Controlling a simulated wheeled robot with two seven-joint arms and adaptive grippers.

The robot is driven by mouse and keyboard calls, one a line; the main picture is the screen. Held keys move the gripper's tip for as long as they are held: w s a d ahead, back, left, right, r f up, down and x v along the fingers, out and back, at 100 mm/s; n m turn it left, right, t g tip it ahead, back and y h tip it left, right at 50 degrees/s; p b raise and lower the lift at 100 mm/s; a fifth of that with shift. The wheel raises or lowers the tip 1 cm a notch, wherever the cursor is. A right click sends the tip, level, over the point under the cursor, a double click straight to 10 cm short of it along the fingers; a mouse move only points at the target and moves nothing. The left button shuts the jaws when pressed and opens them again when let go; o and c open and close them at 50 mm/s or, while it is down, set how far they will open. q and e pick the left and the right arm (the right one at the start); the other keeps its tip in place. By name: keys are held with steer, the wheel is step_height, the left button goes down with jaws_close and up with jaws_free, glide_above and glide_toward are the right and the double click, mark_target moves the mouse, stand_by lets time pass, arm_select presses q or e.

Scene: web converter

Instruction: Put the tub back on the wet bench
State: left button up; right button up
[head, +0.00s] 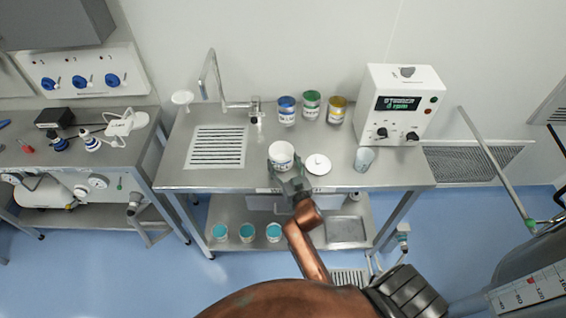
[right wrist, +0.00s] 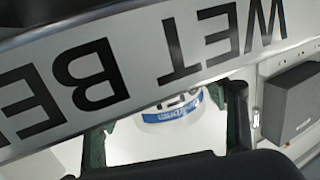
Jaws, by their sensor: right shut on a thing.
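A white open tub (head: 281,154) is at the front middle of the wet bench (head: 225,177). My right gripper (head: 287,178) is shut on it from the front side. In the right wrist view the tub, white with a blue label band (right wrist: 172,110), shows between the two dark fingers (right wrist: 165,125). The bench's front plate with large upside-down "WET BE" lettering (right wrist: 130,75) crosses that view close by and hides part of the tub. I cannot tell whether the tub's base touches the bench top. My left gripper is not in view.
A white lid (head: 318,164) lies just right of the tub, with a clear cup (head: 363,158) further right. Blue, green and yellow-topped jars (head: 311,105) stand behind. A drain grate (head: 217,147) is left. Several teal-topped tubs (head: 247,232) stand on the lower shelf.

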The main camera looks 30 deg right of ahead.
steer(key=shift+f, duration=0.15)
steer(key=o, duration=1.5)
steer(key=shift+r, duration=0.25)
steer(key=v, duration=0.7)
steer(key=shift+s+a, duration=0.1)
steer(key=shift+s, duration=0.2)
